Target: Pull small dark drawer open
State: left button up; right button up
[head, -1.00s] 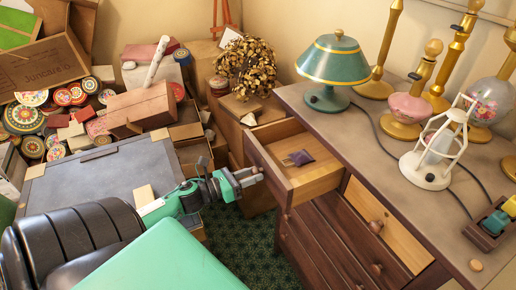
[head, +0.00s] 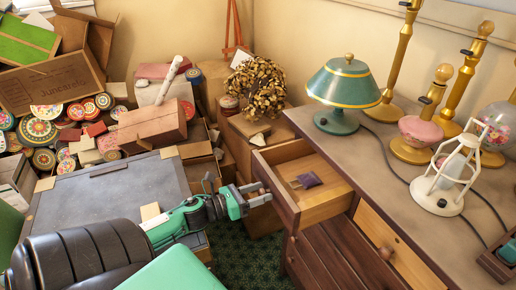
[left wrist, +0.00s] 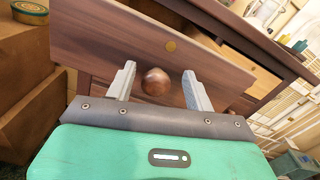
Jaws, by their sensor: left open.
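The small drawer (head: 322,204) at the top left of the dresser stands pulled out, with its pale wooden inside showing. Its dark brown front (left wrist: 120,45) fills the upper middle of the left wrist view. A round wooden knob (left wrist: 156,83) shows between the fingers there. My left gripper (head: 264,193) is open just in front of the drawer front in the head view. In the left wrist view, the gripper (left wrist: 158,71) has one finger on each side of the knob, with gaps visible. Whether the fingertips touch the drawer front cannot be told. My right gripper is not in view.
A small purple object (head: 309,179) lies in the drawer. A teal lamp (head: 345,88) and several gold lamp parts stand on the dresser top (head: 380,155). Boxes and round tins crowd the left. A box with dried flowers (head: 257,85) stands behind the drawer.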

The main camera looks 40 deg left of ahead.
pick_arm(q)
notch_tip(320, 180, up, 18)
jog(key=shift+r, duration=0.25)
dwell(0.5)
